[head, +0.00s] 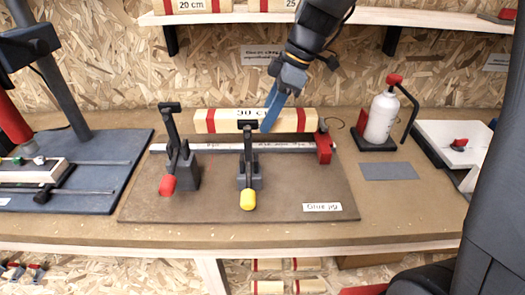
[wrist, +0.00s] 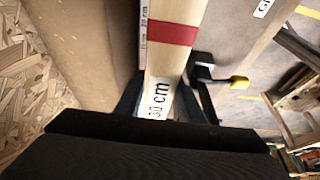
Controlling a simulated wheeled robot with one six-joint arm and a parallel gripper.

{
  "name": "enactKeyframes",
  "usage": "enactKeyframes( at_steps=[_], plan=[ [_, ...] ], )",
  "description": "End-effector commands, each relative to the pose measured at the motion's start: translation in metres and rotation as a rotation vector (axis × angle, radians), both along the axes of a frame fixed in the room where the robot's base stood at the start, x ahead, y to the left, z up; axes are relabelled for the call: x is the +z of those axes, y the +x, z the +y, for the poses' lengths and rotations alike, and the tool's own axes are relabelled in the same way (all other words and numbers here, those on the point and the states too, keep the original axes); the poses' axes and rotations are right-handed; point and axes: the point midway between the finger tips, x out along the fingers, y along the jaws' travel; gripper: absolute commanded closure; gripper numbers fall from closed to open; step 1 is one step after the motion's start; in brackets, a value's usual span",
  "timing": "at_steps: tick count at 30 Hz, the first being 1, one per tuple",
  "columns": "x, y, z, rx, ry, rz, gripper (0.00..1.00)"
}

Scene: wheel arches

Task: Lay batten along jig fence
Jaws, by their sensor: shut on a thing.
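The batten (head: 225,121) is a pale wooden bar with red bands and a "30 cm" label. My gripper (head: 267,124), with blue fingers, is shut on it near the middle, and the batten (wrist: 176,60) runs away between the fingers in the wrist view. In the head view it appears level and just above the marked fence strip (head: 225,147) of the glue jig (head: 290,192). In the wrist view the marked strip (wrist: 143,28) shows close along its left side. I cannot tell whether the batten touches the board.
Two toggle clamps, red-handled (head: 168,184) and yellow-handled (head: 248,199), stand in front of the strip. A red stop (head: 324,145) is at its right end. A glue bottle (head: 381,118) stands right of the jig; a shelf (head: 350,16) runs above.

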Motion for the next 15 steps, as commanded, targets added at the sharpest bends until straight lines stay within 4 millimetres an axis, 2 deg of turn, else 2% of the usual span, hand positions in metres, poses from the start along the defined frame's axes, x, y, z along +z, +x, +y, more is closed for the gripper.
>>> enactKeyframes(
  at_steps=[6,11,15],
  plan=[
    [-0.034,-0.001,-0.001,-0.001,-0.001,0.004,0.96],
    [-0.044,-0.001,-0.001,-0.002,0.0,0.003,0.96],
    [-0.06,-0.001,-0.001,-0.002,-0.001,0.005,0.96]
  ],
)
